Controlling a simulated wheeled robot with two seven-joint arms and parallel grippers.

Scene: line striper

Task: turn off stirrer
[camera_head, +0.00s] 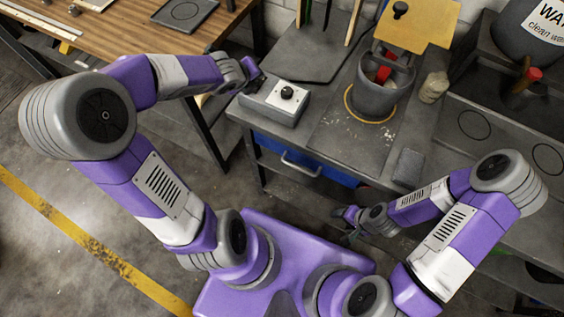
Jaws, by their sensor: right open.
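A grey control box with a pale top (287,102) stands at the left end of the grey bench and has a black knob (287,92) on top. A grey pot (378,88) stands right of it inside a yellow-orange ring, with something red inside. A yellow plate (421,22) with a black knob is above and behind the pot. My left gripper (257,80) is at the box's left rear corner, close to it; I cannot tell whether it touches or how its fingers stand. My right gripper (349,224) is open and empty, low in front of the bench.
A wooden table (110,40) stands at the back left. A dark bucket with a water label (535,28) is at the top right, near a red-capped item (533,74).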

